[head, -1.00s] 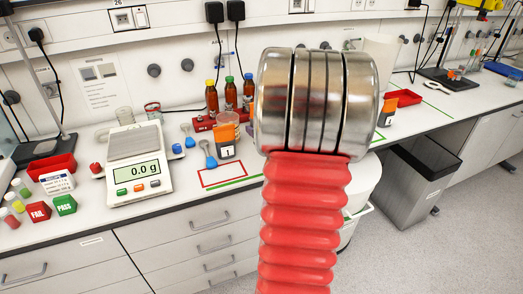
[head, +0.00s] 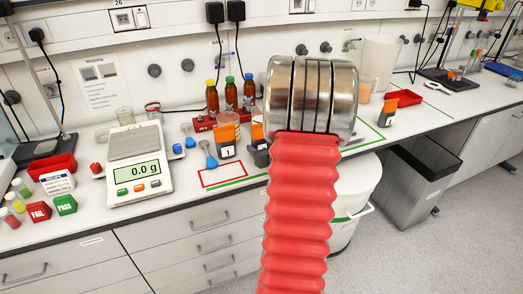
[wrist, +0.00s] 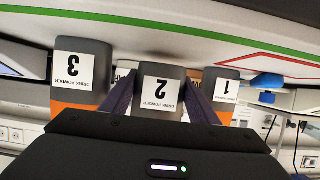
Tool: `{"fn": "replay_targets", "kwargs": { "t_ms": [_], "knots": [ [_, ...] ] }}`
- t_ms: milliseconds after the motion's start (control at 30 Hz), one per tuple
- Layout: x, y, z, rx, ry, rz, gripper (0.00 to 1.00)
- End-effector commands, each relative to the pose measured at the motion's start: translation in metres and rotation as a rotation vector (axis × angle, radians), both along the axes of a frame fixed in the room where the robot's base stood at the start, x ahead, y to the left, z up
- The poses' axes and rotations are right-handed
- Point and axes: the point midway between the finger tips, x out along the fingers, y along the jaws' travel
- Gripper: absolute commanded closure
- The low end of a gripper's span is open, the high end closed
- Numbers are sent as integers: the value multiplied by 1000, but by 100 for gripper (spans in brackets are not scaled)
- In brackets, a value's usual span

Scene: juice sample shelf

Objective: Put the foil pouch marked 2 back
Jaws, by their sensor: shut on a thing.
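My gripper (wrist: 160,82) is shut on the foil pouch marked 2 (wrist: 160,95), with one dark finger on each side of it. The pouch is grey and its white label reads upside down in the wrist view. I cannot tell whether its base touches the bench. In the head view my red bellows arm and its metal end hide most of the gripper area. A dark pouch with an orange top (head: 258,132) shows partly beside the metal end; its number is hidden.
In the wrist view, pouch 3 (wrist: 78,72) is left of the held pouch and pouch 1 (wrist: 225,92) is right. Pouch 1 also stands in the head view (head: 226,142), near a bare red outline (head: 222,176), bottles (head: 230,96) and scale (head: 137,172). Another pouch (head: 388,112) stands farther right.

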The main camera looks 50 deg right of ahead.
Motion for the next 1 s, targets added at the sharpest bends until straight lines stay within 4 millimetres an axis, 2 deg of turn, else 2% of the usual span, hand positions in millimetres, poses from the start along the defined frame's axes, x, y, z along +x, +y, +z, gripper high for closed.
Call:
{"fn": "replay_targets", "kwargs": {
  "t_ms": [133,533,567,800,1000],
  "knots": [
    [0,0,-12,-1,-1,0,79],
    [0,0,-15,-1,-1,-1,79],
    [0,0,-15,0,0,-1,44],
    [0,0,-15,-1,1,-1,27],
    [0,0,-15,-1,0,0,27]
  ]
}}
